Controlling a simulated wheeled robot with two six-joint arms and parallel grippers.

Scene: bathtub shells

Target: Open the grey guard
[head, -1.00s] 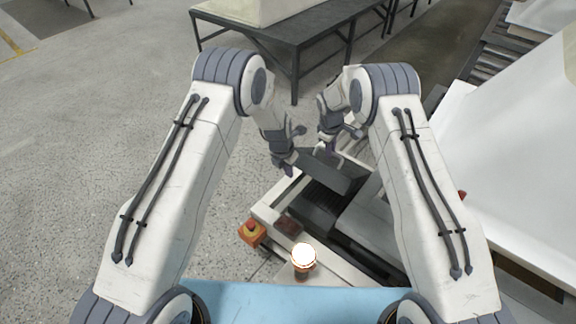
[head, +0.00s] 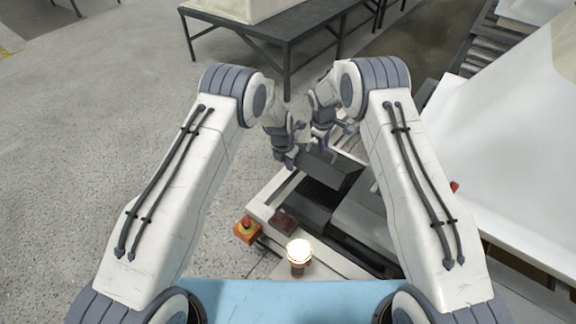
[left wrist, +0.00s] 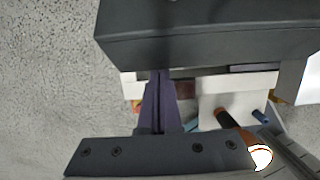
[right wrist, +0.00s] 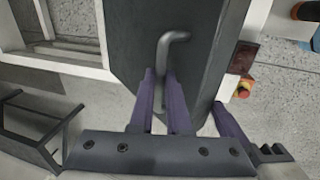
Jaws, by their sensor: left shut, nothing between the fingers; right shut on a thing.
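The grey guard (head: 332,173) is a dark box-like cover on the machine ahead of me, over a dark ribbed strip. In the right wrist view the guard (right wrist: 130,35) fills the upper middle, with a bent grey rod handle (right wrist: 176,40) on it. My right gripper (head: 326,150) is shut on this handle; its purple fingers (right wrist: 162,78) are on either side of the rod. My left gripper (head: 286,163) is shut and empty beside the guard's left end. In the left wrist view its closed fingers (left wrist: 159,78) point at the dark guard (left wrist: 205,40); contact cannot be told.
An orange-red button box (head: 247,230) and a lit lamp (head: 299,252) are at the machine's near side. A large white shell (head: 500,170) stands at the right. A dark table (head: 290,38) is at the back. Bare floor lies to the left.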

